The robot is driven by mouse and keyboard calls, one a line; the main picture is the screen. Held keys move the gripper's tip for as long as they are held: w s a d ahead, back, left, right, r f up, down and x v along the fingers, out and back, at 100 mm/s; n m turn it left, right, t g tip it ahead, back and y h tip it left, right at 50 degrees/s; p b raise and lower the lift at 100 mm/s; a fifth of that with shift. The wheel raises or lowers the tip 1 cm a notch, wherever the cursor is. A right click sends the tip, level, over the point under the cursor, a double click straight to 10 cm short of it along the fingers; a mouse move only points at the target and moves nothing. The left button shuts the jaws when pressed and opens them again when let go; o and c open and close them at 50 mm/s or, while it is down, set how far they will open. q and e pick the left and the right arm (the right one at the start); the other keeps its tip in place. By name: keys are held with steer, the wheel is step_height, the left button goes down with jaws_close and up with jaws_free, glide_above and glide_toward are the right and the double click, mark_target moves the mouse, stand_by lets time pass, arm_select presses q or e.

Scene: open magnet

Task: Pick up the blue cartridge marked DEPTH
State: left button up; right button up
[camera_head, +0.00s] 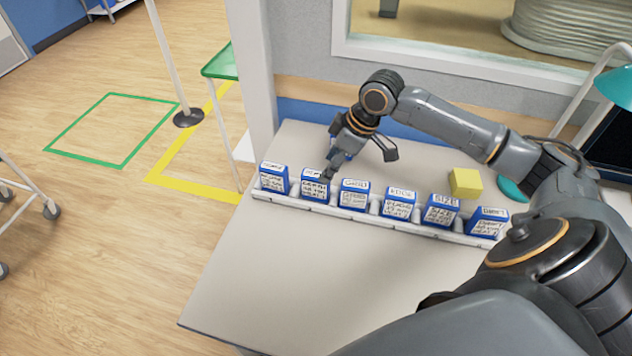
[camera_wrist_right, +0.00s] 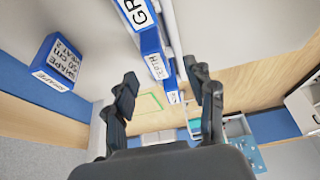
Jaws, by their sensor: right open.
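Several blue cartridges with white labels stand in a row in a white rack (camera_head: 400,226) on the table. The cartridge marked DEPTH (camera_head: 314,187) is second from the left, its top label partly covered by my gripper. In the right wrist view the DEPTH cartridge (camera_wrist_right: 156,67) stands between the GR-labelled cartridge (camera_wrist_right: 139,14) and a farther one. My right gripper (camera_head: 359,161) is open and empty beside the row, one finger overlapping the DEPTH cartridge in the picture; contact cannot be told. In the wrist view its spread fingers (camera_wrist_right: 161,82) frame the DEPTH cartridge. My left gripper is not in view.
A separate blue cartridge marked SHAPE (camera_wrist_right: 62,62) is on the table behind the row, near my gripper. A yellow block (camera_head: 465,183) sits behind the rack's right part. A wall post (camera_head: 252,70) stands at the back left. The table front (camera_head: 310,270) is clear.

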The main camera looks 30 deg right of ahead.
mark_target(316, 180)
steer(key=x, duration=0.8)
steer(key=shift+w+d+f+p, duration=0.1)
steer(key=shift+w+f+p, duration=0.3)
steer(key=shift+w, duration=0.1)
steer(key=shift+r, duration=0.1)
jaws_close()
